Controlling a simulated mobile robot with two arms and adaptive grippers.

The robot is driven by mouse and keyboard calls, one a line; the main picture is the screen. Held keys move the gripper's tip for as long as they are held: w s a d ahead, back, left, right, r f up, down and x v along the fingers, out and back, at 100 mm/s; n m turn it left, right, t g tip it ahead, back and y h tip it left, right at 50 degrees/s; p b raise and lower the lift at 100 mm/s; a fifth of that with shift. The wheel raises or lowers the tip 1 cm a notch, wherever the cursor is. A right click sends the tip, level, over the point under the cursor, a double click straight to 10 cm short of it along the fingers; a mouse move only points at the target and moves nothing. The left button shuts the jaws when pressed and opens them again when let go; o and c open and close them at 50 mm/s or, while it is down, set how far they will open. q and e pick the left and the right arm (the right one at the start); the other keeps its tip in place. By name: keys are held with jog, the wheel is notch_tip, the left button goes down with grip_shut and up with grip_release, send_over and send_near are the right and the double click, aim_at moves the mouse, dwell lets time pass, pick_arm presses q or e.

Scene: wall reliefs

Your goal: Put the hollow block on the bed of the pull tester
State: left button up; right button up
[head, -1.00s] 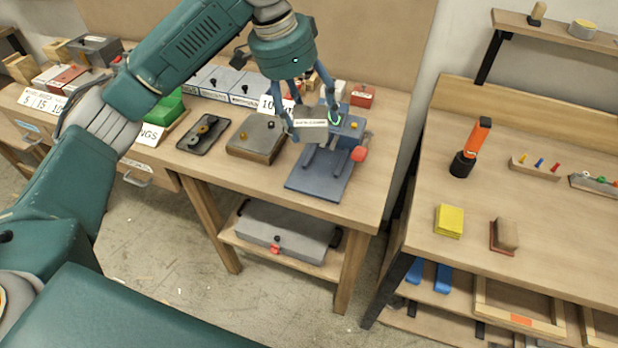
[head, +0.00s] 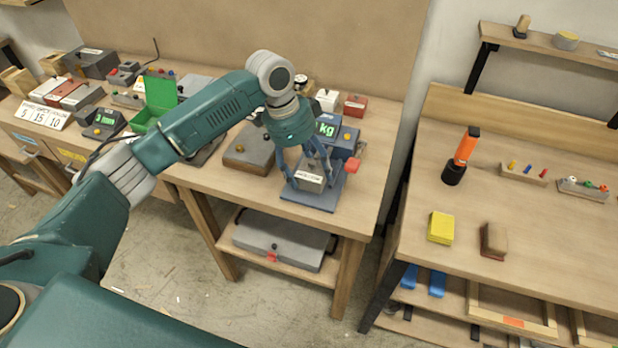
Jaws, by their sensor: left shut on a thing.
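The hollow block (head: 310,180) is a small grey block with a white label on its top edge. My left gripper (head: 309,177) is shut on it, with a finger on either side. The block is low over the blue-grey bed of the pull tester (head: 318,202); I cannot tell whether it touches the bed. The tester's blue body stands behind, with a lit green "kg" display (head: 327,129) and a red handle (head: 352,165) at its right. The arm and block hide part of the tester. My right gripper is not in view.
A grey-brown plate block (head: 249,149) lies left of the tester. Small white and red boxes (head: 355,105) stand behind it. A green open box (head: 158,103) and labelled blocks are further left. The right bench (head: 560,225) holds a yellow block (head: 441,227) and an orange-handled tool (head: 466,148).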

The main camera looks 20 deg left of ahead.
aim_at(309, 182)
pick_arm(q)
notch_tip(309, 182, down, 5)
jog(key=shift+r+p, duration=0.1)
jog(key=shift+p, duration=0.35)
jog(key=shift+c, duration=0.7)
jog(key=shift+s+f, duration=0.2)
jog(key=shift+f, duration=0.05)
jog(key=shift+c, duration=0.2)
jog(key=o, duration=1.4)
jog(key=shift+f, duration=0.1)
jog(key=shift+o, duration=0.6)
jog(key=shift+w, duration=0.15)
jog(key=shift+r, duration=0.2)
jog(key=b+v, duration=0.3)
jog(key=v, duration=0.9)
jog(key=shift+f, duration=0.15)
